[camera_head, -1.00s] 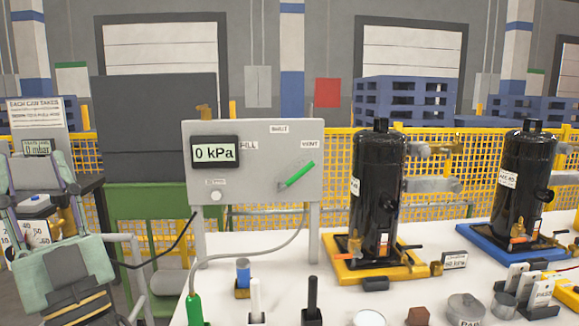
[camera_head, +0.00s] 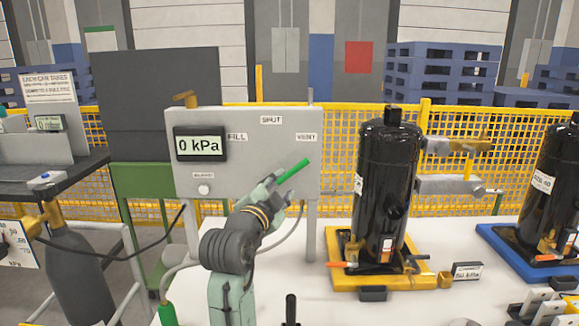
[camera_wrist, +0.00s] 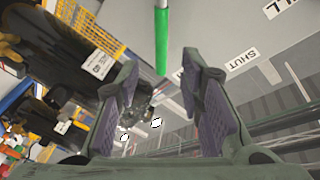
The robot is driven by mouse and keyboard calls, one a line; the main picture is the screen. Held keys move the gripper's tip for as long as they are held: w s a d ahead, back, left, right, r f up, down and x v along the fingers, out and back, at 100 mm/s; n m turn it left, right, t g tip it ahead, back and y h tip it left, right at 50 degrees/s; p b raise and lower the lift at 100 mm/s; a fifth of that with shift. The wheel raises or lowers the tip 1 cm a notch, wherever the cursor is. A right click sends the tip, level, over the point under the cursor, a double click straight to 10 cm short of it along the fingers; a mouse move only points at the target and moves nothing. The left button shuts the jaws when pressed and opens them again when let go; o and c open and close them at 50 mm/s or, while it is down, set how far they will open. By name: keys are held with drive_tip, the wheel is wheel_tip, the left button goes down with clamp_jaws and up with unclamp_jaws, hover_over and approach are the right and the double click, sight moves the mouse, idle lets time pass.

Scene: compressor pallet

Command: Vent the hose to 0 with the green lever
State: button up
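The grey panel (camera_head: 220,165) stands behind the table with FILL, SHUT and VENT labels. Its display (camera_head: 200,145) reads 0 kPa. The green lever (camera_head: 293,170) points up and right toward the VENT label (camera_head: 306,137). My gripper (camera_head: 274,182) is at the lever's lower left end in the head view and hides the pivot. In the wrist view, my gripper (camera_wrist: 160,100) has its two fingers apart, with nothing between them. The green lever (camera_wrist: 161,40) hangs just beyond the fingertips there, apart from both fingers.
A black canister (camera_head: 383,190) on a yellow base stands right of the panel. Another black canister (camera_head: 552,190) on a blue base is at the far right. A green hose end (camera_head: 168,313) stands at the table's front left. A gas cylinder (camera_head: 80,270) stands at left.

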sight(292, 172)
drive_tip(key=p+x, duration=0.3)
drive_tip(key=x, duration=0.6)
drive_tip(key=shift+w+r, duration=0.15)
drive_tip(key=shift+w+d+p, duration=0.15)
drive_tip(key=shift+w+p, duration=0.2)
drive_tip(key=shift+w, duration=0.15)
drive_tip(key=shift+c, duration=0.6)
clamp_jaws()
